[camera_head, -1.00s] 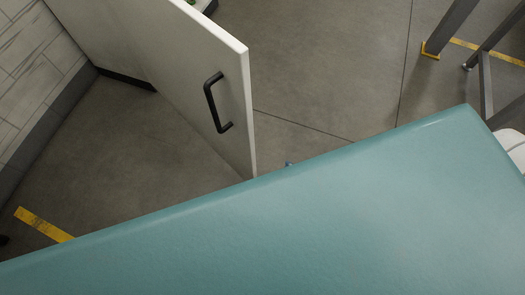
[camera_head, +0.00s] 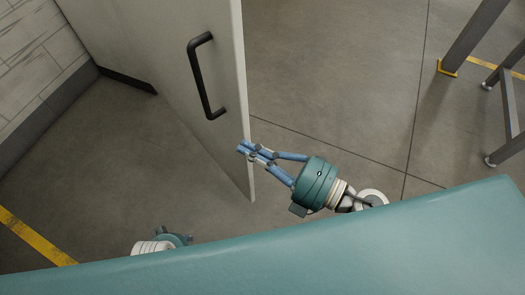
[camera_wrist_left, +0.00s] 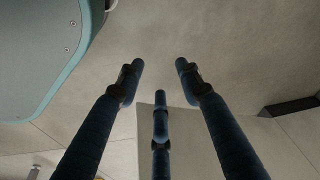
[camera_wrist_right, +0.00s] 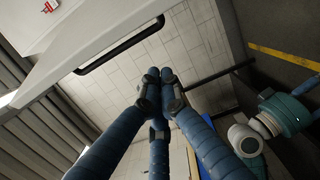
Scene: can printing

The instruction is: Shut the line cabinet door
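The white cabinet door (camera_head: 165,50) stands ajar at the upper left of the head view, with a black bar handle (camera_head: 200,80) on its face. The right wrist view also shows the door (camera_wrist_right: 85,30) and its handle (camera_wrist_right: 118,46). My right gripper (camera_head: 243,148) has its fingers together at the door's free edge, below the handle; I cannot tell whether they touch it. The right wrist view shows these fingertips (camera_wrist_right: 158,80) closed with nothing between them. My left gripper (camera_wrist_left: 159,78) is open and empty in its wrist view. The cabinet's inside is hidden.
My own teal body fills the bottom of the head view. Grey metal legs (camera_head: 478,35) stand on the floor at the upper right. A tiled wall (camera_head: 35,50) is at the left. A yellow floor stripe (camera_head: 30,235) lies at lower left. The floor (camera_head: 340,70) right of the door is clear.

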